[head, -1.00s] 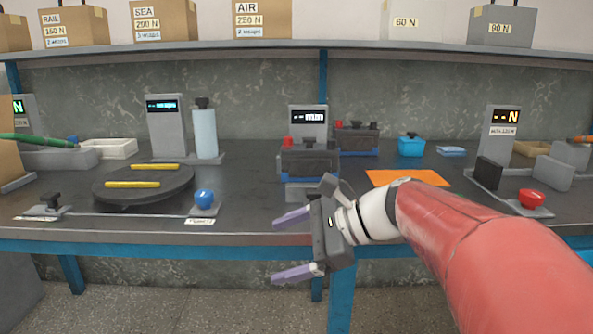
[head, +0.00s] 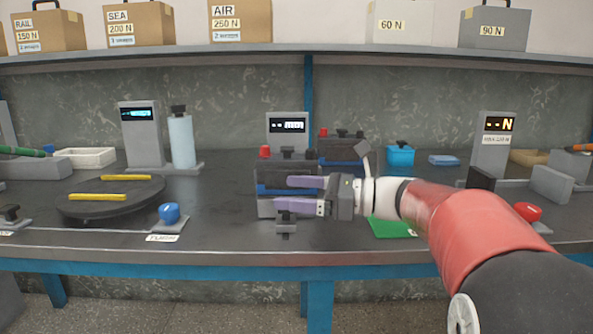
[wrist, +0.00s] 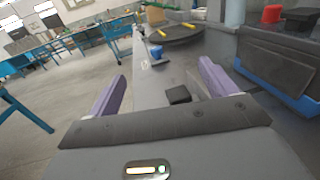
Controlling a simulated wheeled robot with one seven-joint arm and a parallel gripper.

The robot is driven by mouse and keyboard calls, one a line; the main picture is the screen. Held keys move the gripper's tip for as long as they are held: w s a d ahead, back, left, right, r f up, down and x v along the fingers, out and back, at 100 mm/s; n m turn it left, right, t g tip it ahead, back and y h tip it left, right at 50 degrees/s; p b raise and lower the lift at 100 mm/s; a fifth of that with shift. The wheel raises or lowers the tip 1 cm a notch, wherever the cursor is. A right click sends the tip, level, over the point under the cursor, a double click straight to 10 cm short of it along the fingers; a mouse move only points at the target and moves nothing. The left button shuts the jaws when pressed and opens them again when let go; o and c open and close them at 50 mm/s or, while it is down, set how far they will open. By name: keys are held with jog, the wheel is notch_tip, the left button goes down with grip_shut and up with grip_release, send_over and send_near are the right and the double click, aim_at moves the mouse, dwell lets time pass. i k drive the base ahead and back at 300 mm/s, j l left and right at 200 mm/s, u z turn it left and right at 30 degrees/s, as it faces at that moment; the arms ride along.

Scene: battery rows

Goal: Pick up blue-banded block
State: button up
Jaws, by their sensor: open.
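A dark block with a blue band (head: 265,189) stands at mid-bench in front of a grey display post. It has a red cap and a black knob on top. My gripper partly covers its front right side. A similar dark block with a blue band (head: 345,153) stands behind it to the right. My gripper (head: 285,192) is open, with purple fingers pointing left in front of the nearer block. In the wrist view, the nearer block (wrist: 285,65) is to the right of my open, empty fingers (wrist: 160,82), outside them.
A small dark knob piece (head: 286,222) sits at the bench front below my gripper. A green mat (head: 392,228) lies to the right. A round turntable (head: 112,202) with yellow bars and a blue ball knob (head: 169,212) are to the left. A blue box (head: 400,156) stands behind.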

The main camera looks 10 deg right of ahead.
aim_at(273, 169)
jog(key=i+l+u, duration=0.1)
jog(key=l, duration=0.25)
jog(key=i+l+u, duration=0.15)
jog(key=i+l, duration=0.15)
jog(key=i+l+u, duration=0.1)
jog(key=l, duration=0.4)
jog(key=i, duration=0.1)
